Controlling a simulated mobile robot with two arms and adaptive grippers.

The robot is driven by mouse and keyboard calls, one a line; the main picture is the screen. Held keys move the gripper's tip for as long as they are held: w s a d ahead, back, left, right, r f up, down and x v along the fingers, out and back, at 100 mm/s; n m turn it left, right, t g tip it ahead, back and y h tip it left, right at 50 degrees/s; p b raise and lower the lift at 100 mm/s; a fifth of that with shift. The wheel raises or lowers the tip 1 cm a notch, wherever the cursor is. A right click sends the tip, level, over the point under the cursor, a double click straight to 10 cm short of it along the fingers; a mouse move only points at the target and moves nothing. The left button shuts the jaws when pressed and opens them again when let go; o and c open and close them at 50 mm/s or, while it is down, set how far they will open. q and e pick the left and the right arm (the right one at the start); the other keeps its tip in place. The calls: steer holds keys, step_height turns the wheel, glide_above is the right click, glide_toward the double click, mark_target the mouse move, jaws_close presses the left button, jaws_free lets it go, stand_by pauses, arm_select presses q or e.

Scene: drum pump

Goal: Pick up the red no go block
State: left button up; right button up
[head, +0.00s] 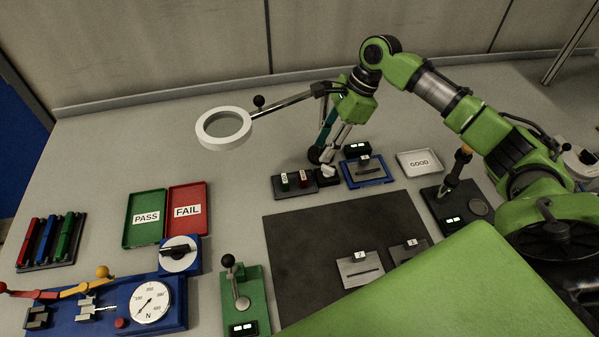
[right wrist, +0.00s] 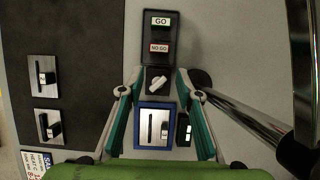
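The red no go block (head: 303,178) stands in a small black holder (head: 279,195) beside the green go block (head: 284,182). In the right wrist view the no go block (right wrist: 159,48) shows its red label, just below the go block (right wrist: 161,21). My right gripper (head: 324,155) is above the table, behind and to the right of the holder. In the right wrist view its fingers (right wrist: 160,73) are spread apart with nothing held between them, and the no go block is beyond the fingertips. My left gripper is not in view.
A black switch with a white knob (right wrist: 157,82) sits right against the holder. A blue-framed slotted fixture (right wrist: 143,146) lies beside it. A ring-shaped lamp (head: 224,128) on a metal arm hangs to the left. A dark mat (head: 300,240) lies in front.

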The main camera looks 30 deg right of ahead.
mark_target(304, 175)
steer(key=x, duration=0.6)
steer(key=shift+a+r+p, duration=0.1)
steer(key=shift+p, duration=0.25)
steer(key=shift+a+f, duration=0.25)
steer(key=shift+f, duration=0.2)
steer(key=p+x, duration=0.1)
steer(key=x, duration=0.3)
steer(key=shift+a+p, duration=0.35)
steer(key=shift+a, duration=0.05)
steer(key=shift+w+a+f, duration=0.1)
steer(key=shift+f, duration=0.1)
steer(key=c, duration=0.7)
